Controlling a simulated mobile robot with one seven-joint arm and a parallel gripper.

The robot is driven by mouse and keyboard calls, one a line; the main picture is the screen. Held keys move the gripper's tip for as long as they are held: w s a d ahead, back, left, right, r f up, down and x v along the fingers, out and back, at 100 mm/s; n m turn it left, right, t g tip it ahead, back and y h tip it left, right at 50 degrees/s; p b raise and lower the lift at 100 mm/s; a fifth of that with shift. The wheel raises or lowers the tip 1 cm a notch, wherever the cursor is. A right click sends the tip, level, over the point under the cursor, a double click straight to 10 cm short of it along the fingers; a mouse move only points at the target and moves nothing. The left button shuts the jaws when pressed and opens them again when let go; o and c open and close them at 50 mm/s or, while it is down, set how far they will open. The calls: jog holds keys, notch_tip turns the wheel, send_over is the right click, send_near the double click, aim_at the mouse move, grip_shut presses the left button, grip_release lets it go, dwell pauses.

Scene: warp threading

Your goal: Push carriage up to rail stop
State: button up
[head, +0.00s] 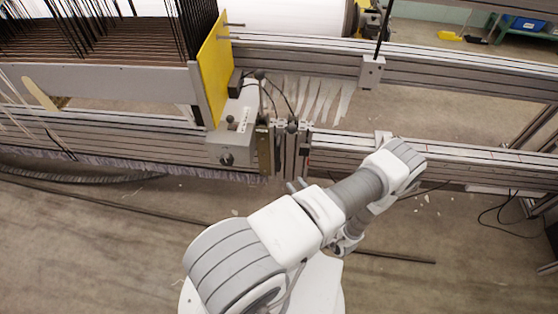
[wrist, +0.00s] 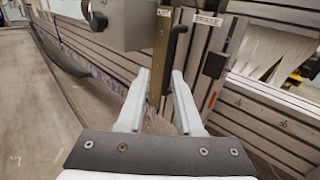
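The carriage (head: 235,130) is a grey box with a yellow upright plate (head: 214,70), sitting on the lower rail (head: 340,147) left of the middle. Its grey box also shows at the top left of the wrist view (wrist: 118,22). A brass-coloured upright plate (wrist: 160,50) and a black handle (wrist: 178,42) stand just beyond my fingertips. My gripper (wrist: 162,88) is open, its two pale fingers apart with nothing visible between them but background. In the head view my arm hides most of it. I cannot tell which part is the rail stop; a small block (head: 383,137) sits on the lower rail to the right.
A grey block (head: 372,72) with a black rod sits on the upper rail (head: 470,75). A dark cable (head: 80,178) runs along the floor at left. Dark threads (head: 80,25) fill the upper left. The floor (head: 110,235) in front of the rail is mostly clear.

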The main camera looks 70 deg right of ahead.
aim_at(279, 158)
jog(key=shift+m+g+h, duration=0.8)
jog(key=shift+m, duration=0.1)
jog(key=b+x, duration=0.1)
jog(key=x, duration=0.4)
jog(key=f+b+x, duration=0.1)
jog(key=x, duration=0.4)
jog(key=f+b+x, duration=0.1)
jog(key=b+x, duration=0.1)
jog(key=x, duration=0.3)
jog(key=shift+d+f, duration=0.2)
jog(key=shift+d, duration=0.15)
jog(key=shift+c, duration=0.2)
grip_shut()
jog(key=shift+a, duration=0.1)
